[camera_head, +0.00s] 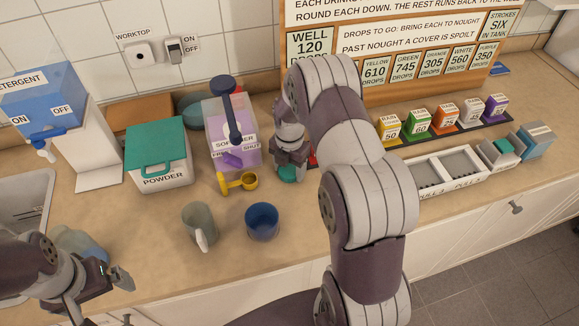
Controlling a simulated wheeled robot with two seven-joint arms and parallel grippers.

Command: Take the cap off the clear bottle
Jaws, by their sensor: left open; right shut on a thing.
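A clear, bluish bottle-like thing (82,243) stands at the lower left by the sink, partly hidden behind my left arm. I cannot make out a cap on it. My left gripper (108,285) is open and empty, low at the left, just in front of that thing. My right gripper (290,160) points down at the middle of the worktop, right of the softener box. It is shut on a small round teal thing (288,174), which looks like a cap. I cannot tell whether it touches the worktop. A bit of red shows beside it, mostly hidden by my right arm.
A blue mug (262,222), a grey-green mug (199,226) and a yellow scoop (238,183) stand in front. The softener box (232,135), powder box (158,155) and detergent dispenser (55,105) are behind. Small coloured boxes and white trays (450,170) are at right.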

